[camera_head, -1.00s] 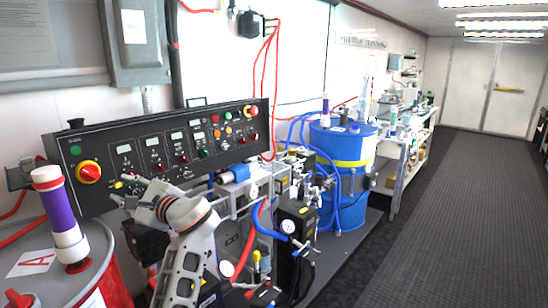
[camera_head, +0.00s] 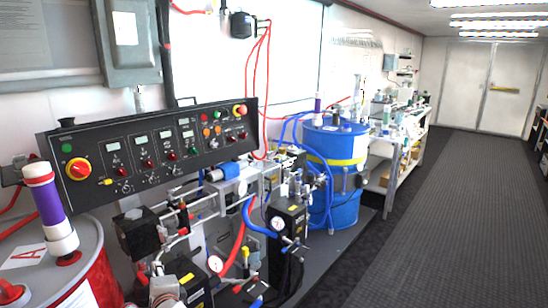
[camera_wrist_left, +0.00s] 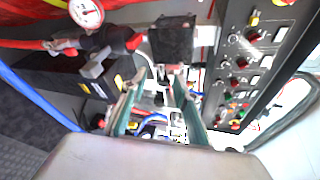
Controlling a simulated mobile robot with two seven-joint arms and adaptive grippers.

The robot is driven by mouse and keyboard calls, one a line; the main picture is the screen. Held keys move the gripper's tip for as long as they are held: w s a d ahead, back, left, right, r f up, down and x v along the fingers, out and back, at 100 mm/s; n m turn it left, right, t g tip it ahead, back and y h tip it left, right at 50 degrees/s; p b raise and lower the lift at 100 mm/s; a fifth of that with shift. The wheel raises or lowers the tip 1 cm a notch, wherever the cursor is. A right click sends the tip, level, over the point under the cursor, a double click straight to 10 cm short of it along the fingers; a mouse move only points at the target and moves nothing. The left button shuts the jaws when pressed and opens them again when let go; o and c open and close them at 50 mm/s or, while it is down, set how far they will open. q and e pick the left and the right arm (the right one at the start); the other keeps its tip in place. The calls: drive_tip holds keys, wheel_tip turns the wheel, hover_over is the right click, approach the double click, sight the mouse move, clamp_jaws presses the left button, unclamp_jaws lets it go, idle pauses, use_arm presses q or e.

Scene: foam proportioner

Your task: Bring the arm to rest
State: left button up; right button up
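My left gripper (camera_wrist_left: 157,100) shows in the left wrist view. Its two dark green fingers stand apart with nothing held between them. Beyond the fingers is a blurred mix of fittings and hoses. In the head view I cannot clearly make out my left arm; it no longer stands in front of the black control panel (camera_head: 150,150). The panel, with its knobs and red and yellow switch, also shows at the right of the left wrist view (camera_wrist_left: 245,65), apart from the fingers. My right gripper is in neither view.
A red drum (camera_head: 95,275) with a purple and white cylinder (camera_head: 48,208) stands at left. Pumps, gauges (camera_head: 277,224) and hoses fill the space below the panel. A blue drum (camera_head: 345,200) stands behind them. The dark floor (camera_head: 440,220) at right is clear.

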use_arm(q)
drive_tip(key=s+d+f+n+h, duration=0.2)
drive_tip(key=s+d+f+h, duration=0.15)
drive_tip(key=s+f, duration=0.45)
drive_tip(key=s+d+f+n+h, duration=0.2)
drive_tip(key=s+d+f+h, duration=0.15)
drive_tip(key=s+f, duration=0.45)
drive_tip(key=s+d+f+n+h, duration=0.1)
drive_tip(key=s+d+f+n, duration=0.1)
drive_tip(key=s, duration=0.5)
drive_tip(key=s+d+f+n+g+h, duration=0.1)
drive_tip(key=s+d+f+n+h, duration=0.1)
drive_tip(key=s, duration=0.5)
drive_tip(key=shift+s+d+f+n+h, duration=0.3)
drive_tip(key=shift+d+f+n, duration=0.4)
drive_tip(key=shift+d+n, duration=0.3)
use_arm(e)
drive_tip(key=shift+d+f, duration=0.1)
